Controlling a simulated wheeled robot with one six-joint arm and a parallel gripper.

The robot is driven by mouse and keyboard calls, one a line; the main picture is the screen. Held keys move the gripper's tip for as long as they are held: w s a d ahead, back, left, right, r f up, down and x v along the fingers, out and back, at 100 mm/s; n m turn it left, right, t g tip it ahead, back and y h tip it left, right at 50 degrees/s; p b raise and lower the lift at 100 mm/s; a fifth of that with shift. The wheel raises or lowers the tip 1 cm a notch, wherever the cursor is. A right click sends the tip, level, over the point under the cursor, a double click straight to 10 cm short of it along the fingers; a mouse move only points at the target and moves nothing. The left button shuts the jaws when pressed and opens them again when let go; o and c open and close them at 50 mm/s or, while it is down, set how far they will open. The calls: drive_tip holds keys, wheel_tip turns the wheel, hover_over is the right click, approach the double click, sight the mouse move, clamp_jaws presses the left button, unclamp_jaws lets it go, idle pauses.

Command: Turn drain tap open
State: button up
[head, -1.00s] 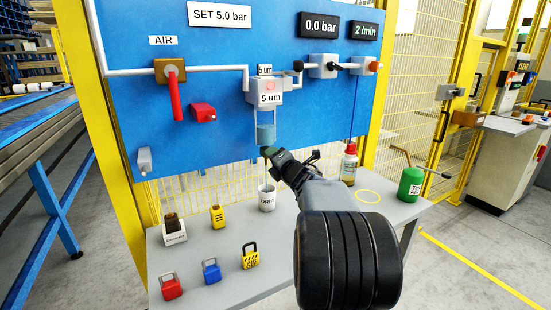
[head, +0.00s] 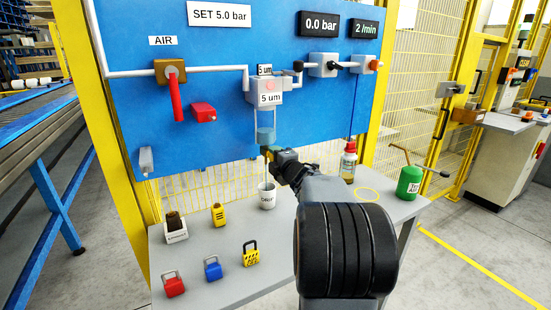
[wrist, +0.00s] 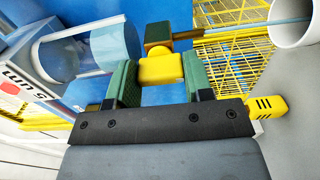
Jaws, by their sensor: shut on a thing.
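The filter (head: 266,92) labelled "5 um" hangs on the blue panel, with a clear bowl (head: 266,136) below it. In the wrist view the bowl (wrist: 75,55) lies at upper left. The drain tap has a yellow handle (wrist: 160,68) and a darker brass-green end (wrist: 157,34). My gripper (wrist: 160,80) has its two green finger pads on either side of the yellow handle and is shut on it. In the head view my gripper (head: 272,152) is just under the bowl and hides most of the tap.
A white cup (head: 267,197) stands on the grey bench below the tap; its rim also shows in the wrist view (wrist: 292,22). Padlocks, a red-capped bottle (head: 348,163) and a green container (head: 409,182) stand on the bench. A red-handled air valve (head: 175,95) is on the panel.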

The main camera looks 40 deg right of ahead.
idle(0.3)
drive_tip(key=o, duration=0.9)
drive_tip(key=s, duration=0.4)
drive_tip(key=s+a, duration=0.1)
drive_tip(key=s, duration=0.8)
drive_tip(key=shift+s+a, duration=0.35)
drive_tip(key=shift+a, duration=0.05)
